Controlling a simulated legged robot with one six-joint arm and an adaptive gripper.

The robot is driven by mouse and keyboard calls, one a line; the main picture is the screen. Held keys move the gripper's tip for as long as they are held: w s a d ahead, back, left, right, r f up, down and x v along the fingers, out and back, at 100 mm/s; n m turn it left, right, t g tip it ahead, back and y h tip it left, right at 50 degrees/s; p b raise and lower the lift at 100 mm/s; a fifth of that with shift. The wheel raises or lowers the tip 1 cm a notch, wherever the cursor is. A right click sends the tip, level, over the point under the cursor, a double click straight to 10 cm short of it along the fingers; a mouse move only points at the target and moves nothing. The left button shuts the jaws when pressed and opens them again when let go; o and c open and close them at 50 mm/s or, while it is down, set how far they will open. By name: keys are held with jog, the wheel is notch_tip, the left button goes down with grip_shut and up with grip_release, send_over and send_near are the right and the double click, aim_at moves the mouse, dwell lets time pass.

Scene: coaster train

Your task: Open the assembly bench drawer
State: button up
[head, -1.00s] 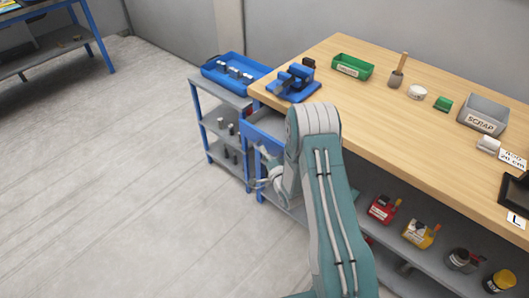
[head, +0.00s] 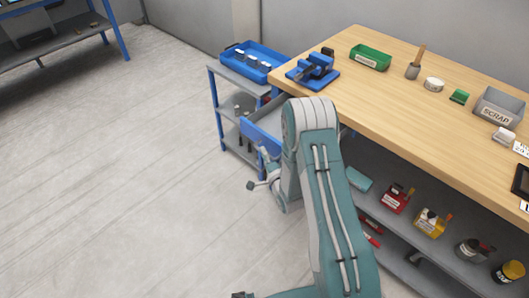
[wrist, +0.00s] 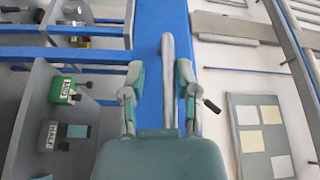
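The assembly bench drawer (head: 261,138) has a blue front and stands pulled out from under the wooden bench top. Part of its grey inside shows in the head view, and my arm hides its right part. In the wrist view, the drawer's blue front (wrist: 151,25) runs up the picture with a grey bar handle (wrist: 168,85) on it. My gripper (wrist: 160,80) is open, with one finger on each side of the handle. A gap shows on the left of the handle, and the right finger is very close to it. In the head view, my gripper (head: 258,170) is just in front of the drawer.
The wooden bench (head: 405,115) carries a blue fixture (head: 314,70), a green bin (head: 370,57) and a grey scrap bin (head: 498,107). Several containers stand on its lower shelf. A side rack with a blue tray (head: 252,62) is left of the drawer. The floor (head: 110,190) at left is clear.

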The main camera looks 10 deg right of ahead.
jog(key=shift+r, duration=0.25)
jog(key=v, duration=1.1)
jog(key=shift+s+f, duration=0.25)
jog(key=shift+s, duration=0.1)
jog(key=shift+d, duration=0.15)
jog(key=w+d+r+n+g+h, duration=0.1)
jog(key=w+r+n+g+h, duration=0.2)
jog(key=r, duration=0.6)
jog(key=w+d+r+n+g+h, duration=0.1)
jog(key=r+n+g, duration=0.3)
jog(key=r, duration=0.6)
jog(key=s+r+n+g, duration=0.1)
jog(key=s+r, duration=0.3)
jog(key=s, duration=0.4)
jog(key=s+a+r+n+g, duration=0.1)
jog(key=s+r+n+g, duration=0.1)
jog(key=s, duration=0.7)
jog(key=s+r+n+g, duration=0.2)
jog(key=s+r+n, duration=0.1)
jog(key=s+r, duration=0.4)
jog(key=shift+s+a, duration=0.2)
jog(key=shift+s, duration=1)
